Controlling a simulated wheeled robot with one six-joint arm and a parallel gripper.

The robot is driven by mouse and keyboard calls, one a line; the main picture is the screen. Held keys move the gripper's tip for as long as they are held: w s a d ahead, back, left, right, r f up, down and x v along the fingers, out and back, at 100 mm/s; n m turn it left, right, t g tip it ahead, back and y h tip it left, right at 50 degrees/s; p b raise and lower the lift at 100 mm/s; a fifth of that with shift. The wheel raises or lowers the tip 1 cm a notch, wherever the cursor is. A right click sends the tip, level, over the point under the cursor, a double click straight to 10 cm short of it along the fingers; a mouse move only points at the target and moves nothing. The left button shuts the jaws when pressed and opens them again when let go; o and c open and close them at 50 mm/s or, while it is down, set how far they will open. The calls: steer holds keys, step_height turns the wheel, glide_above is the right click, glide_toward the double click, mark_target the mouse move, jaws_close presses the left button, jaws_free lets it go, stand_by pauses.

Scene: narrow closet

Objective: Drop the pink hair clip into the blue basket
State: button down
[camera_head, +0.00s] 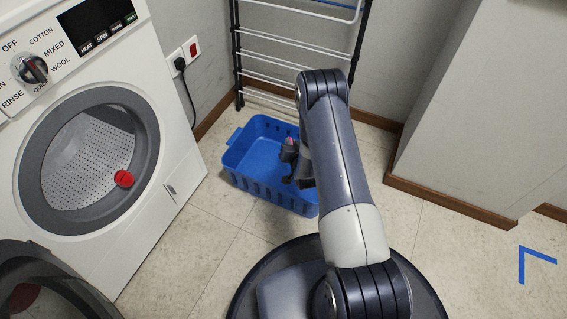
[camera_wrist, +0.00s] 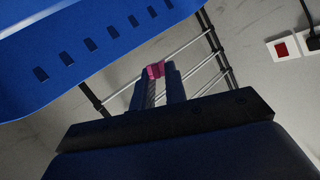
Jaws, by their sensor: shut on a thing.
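The blue basket (camera_head: 252,150) stands on the floor between the washing machine and my arm in the head view. Its slotted side wall (camera_wrist: 75,50) fills the upper left of the wrist view. The pink hair clip (camera_wrist: 155,70) is held between the fingertips of my gripper (camera_wrist: 157,76), which is shut on it. In the head view my gripper (camera_head: 290,155) is over the basket's right part, largely hidden by my arm. Only a small pink bit of the clip shows there (camera_head: 290,141).
A washing machine (camera_head: 180,150) with its round door open stands at left, a red thing (camera_head: 124,178) at its drum opening. A drying rack (camera_head: 238,60) stands behind the basket. A wall socket (camera_head: 182,56) with a cord is at the back. Floor at right is clear.

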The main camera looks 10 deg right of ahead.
steer(key=c, duration=1.3)
jaws_free()
steer(key=shift+c, duration=0.2)
steer(key=shift+s, duration=0.1)
steer(key=p+v, duration=0.4)
steer(key=v, duration=0.6)
steer(key=shift+s+r, duration=0.15)
steer(key=shift+s, duration=0.2)
steer(key=b+x, duration=0.4)
steer(key=x, duration=0.7)
step_height(320, 180, up, 5)
steer(key=p, duration=0.2)
steer(key=shift+p, duration=0.35)
